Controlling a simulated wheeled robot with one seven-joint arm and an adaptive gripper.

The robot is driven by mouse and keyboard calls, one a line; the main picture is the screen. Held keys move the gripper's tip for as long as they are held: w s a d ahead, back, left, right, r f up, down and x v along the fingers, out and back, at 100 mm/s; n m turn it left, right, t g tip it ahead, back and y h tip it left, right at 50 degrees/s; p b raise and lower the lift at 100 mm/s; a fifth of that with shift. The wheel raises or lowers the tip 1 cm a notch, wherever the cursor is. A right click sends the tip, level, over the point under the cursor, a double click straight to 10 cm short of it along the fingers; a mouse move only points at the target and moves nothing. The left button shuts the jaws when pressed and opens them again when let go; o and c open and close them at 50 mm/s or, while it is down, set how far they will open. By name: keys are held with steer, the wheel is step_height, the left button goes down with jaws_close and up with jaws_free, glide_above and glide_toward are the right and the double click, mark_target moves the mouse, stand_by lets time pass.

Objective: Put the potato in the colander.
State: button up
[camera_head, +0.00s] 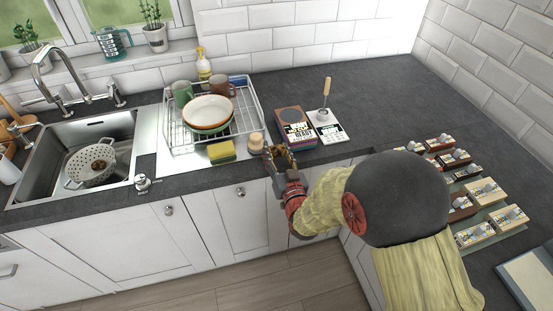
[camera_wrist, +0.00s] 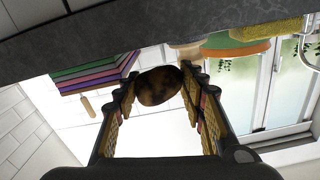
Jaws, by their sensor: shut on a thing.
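The potato (camera_wrist: 158,86) is brown with dark patches and sits between the two fingers of my gripper (camera_wrist: 160,88) in the wrist view. In the head view my gripper (camera_head: 279,158) is at the front edge of the worktop, right of the sponge, and hides most of the potato. It is shut on the potato. The pale colander (camera_head: 75,183), with holes, stands in the sink at the far left, well away from my gripper. A small brownish patch shows inside it; I cannot tell what it is.
The sink (camera_head: 32,182) has a tall curved tap (camera_head: 42,68). Between it and my gripper stand a dish rack (camera_head: 172,132) with a bowl (camera_head: 208,112) and mugs, and a yellow-green sponge (camera_head: 221,152). Books (camera_head: 295,126) lie behind my gripper. Several small boxes (camera_head: 487,190) lie at right.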

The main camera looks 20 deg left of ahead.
mark_target(276, 162)
steer(key=shift+f+b, duration=0.55)
steer(key=shift+f, duration=0.95)
steer(key=shift+f, duration=0.2)
steer(key=o, duration=0.8)
steer(key=shift+o, duration=0.2)
steer(key=shift+r, duration=0.1)
steer(key=shift+s+r, duration=0.15)
steer(key=shift+s, duration=0.05)
steer(key=p+v, duration=0.2)
steer(key=v, duration=0.9)
steer(key=shift+s+d, duration=0.25)
steer(key=shift+d, duration=0.05)
